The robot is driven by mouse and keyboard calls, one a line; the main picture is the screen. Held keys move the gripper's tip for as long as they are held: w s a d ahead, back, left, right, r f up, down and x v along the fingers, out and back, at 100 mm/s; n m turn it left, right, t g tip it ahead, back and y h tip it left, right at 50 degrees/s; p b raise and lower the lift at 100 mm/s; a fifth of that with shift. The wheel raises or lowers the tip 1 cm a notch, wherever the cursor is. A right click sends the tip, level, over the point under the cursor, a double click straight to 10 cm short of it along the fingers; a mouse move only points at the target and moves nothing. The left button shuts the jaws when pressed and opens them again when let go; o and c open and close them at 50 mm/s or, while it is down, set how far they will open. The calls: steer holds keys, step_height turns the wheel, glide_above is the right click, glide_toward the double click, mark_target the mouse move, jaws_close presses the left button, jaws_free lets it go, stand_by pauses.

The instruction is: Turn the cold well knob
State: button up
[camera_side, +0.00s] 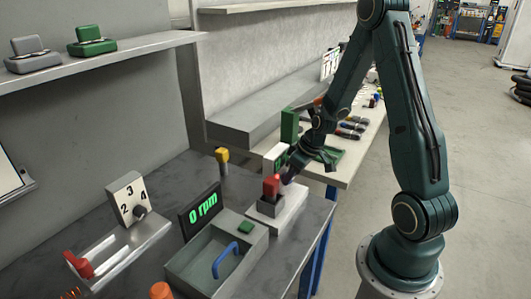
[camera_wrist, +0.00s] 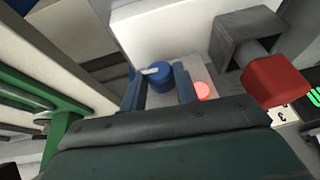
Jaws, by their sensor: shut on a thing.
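The blue round knob (camera_wrist: 158,74) with a white pointer sits on a white housing in the wrist view. The pointer is turned toward the left of the picture. My gripper (camera_wrist: 160,88) has its two dark blue fingers on either side of the knob, shut on it. In the side view my gripper (camera_side: 288,177) reaches down at the white unit (camera_side: 289,221) at the bench's right end. The knob is hidden there behind the gripper and the red block.
A red block (camera_wrist: 276,80) on a grey square mount (camera_wrist: 243,32) stands close to the right of my gripper in the wrist view. A glowing red button (camera_wrist: 203,91) lies between them. An "0 rpm" box (camera_side: 200,208) and a numbered dial (camera_side: 127,200) stand further left.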

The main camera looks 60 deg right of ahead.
steer(key=shift+a+f+n+h, duration=0.1)
steer(key=shift+a+n+h, duration=0.1)
steer(key=shift+h, duration=0.7)
steer(key=shift+a+n+h, duration=0.15)
steer(key=shift+n+h, duration=0.05)
steer(key=shift+h, duration=0.7)
steer(key=o, duration=1)
steer(key=shift+s+r, duration=0.1)
steer(key=shift+r, duration=0.2)
steer(key=shift+v, duration=6.65)
steer(key=shift+s+a, duration=0.1)
